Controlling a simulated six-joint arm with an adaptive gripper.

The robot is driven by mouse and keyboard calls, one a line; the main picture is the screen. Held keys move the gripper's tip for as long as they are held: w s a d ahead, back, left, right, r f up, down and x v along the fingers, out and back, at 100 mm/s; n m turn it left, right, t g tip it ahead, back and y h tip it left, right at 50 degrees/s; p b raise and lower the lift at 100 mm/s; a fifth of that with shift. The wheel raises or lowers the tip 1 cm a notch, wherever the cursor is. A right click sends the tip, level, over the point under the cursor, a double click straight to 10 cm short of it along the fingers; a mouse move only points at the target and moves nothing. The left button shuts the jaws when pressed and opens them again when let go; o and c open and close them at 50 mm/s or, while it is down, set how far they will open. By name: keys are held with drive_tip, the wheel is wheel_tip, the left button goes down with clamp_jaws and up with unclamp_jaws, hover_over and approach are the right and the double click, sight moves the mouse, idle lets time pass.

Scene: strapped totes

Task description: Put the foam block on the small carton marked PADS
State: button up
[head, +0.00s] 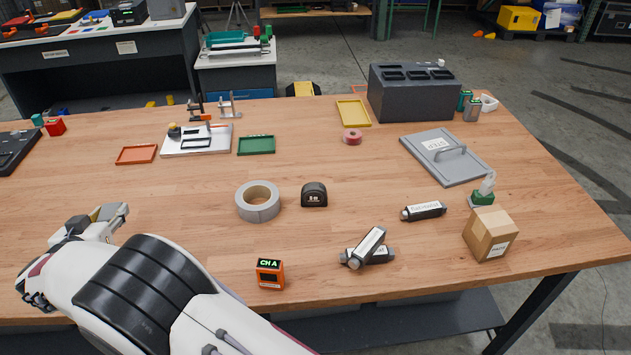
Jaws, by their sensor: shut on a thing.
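My gripper (116,215) is at the left of the table, low over the wood, with its fingers pointing right. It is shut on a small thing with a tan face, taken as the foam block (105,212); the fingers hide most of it. No other foam block shows. The small brown carton (489,234) stands closed near the table's right front edge, far to the right of my gripper. A white label is on its side, too small to read surely. Its top looks bare.
Between them lie a grey tape roll (258,202), a black tape measure (314,195), an orange CH A box (270,273), two crossed dark cylinders (368,248) and another cylinder (424,211). A green-based bottle (485,192) stands just behind the carton. The grey lid (445,156) lies farther back.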

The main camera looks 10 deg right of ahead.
drive_tip(key=w+d+r+m+h, duration=0.25)
drive_tip(key=w+d, duration=0.55)
drive_tip(key=d, duration=0.4)
drive_tip(key=w+d+r+m+h, duration=0.1)
drive_tip(key=w+d+m+h, duration=0.15)
drive_tip(key=w+d, duration=0.75)
drive_tip(key=w+d+r+m+g+h, duration=0.1)
drive_tip(key=d+m+g+h, duration=0.15)
drive_tip(key=d, duration=1.25)
drive_tip(key=d+r+m+g+h, duration=0.2)
drive_tip(key=d+m+h, duration=0.1)
drive_tip(key=d, duration=1.2)
drive_tip(key=s+d+r+m+g+h, duration=0.1)
drive_tip(key=s+d+m+g+h, duration=0.3)
drive_tip(key=d, duration=0.9)
drive_tip(key=s+d+r+m+g, duration=0.15)
drive_tip(key=s+d, duration=0.45)
drive_tip(key=d, duration=0.7)
drive_tip(key=s+d+m+g, duration=0.3)
drive_tip(key=s+d+g, duration=0.1)
drive_tip(key=s, duration=0.4)
drive_tip(key=s+d+m+g+y, duration=0.1)
drive_tip(key=s+d+m+g, duration=0.3)
drive_tip(key=s, duration=0.5)
drive_tip(key=shift+d+r, duration=0.35)
